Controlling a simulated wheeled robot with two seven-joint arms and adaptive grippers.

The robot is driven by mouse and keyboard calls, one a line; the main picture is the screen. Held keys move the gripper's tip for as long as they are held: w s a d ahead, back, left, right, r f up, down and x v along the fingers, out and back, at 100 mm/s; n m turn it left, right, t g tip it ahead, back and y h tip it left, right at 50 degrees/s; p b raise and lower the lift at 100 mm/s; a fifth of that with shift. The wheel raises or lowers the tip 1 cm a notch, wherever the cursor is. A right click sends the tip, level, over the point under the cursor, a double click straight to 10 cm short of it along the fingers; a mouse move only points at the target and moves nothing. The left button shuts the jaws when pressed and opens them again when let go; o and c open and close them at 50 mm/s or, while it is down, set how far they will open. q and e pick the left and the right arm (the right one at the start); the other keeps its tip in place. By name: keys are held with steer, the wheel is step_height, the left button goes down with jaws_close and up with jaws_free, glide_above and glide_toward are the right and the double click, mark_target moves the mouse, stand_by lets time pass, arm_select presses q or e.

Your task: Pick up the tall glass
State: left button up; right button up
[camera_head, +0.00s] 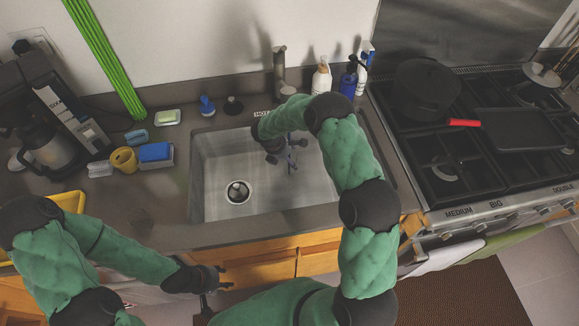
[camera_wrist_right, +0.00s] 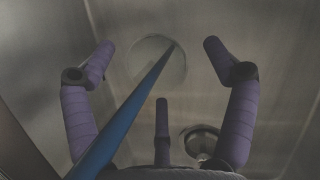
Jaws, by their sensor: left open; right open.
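In the right wrist view, a faint, clear round outline (camera_wrist_right: 157,60) lies on the sink floor between my fingers; it looks like the tall glass seen end-on, but its height cannot be told. In the head view I cannot pick the glass out. My right gripper (camera_head: 291,154) points down into the sink (camera_head: 215,165). Its purple fingers are open and apart from the outline in the right wrist view (camera_wrist_right: 158,58). My left gripper (camera_head: 212,282) is open and empty in front of the lower cabinets.
A blue rod (camera_wrist_right: 135,105) slants across the right wrist view, in front of the outline. The drain (camera_head: 238,192) is at the sink's left. The faucet (camera_head: 279,68) and soap bottles (camera_head: 321,78) stand behind. The stove (camera_head: 450,165) is right, the coffee maker (camera_head: 50,110) left.

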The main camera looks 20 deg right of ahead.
steer(key=x, duration=0.3)
steer(key=shift+w, duration=0.1)
steer(key=shift+a, duration=0.1)
steer(key=c, duration=1.3)
steer(key=shift+o, duration=0.2)
steer(key=shift+r, duration=0.1)
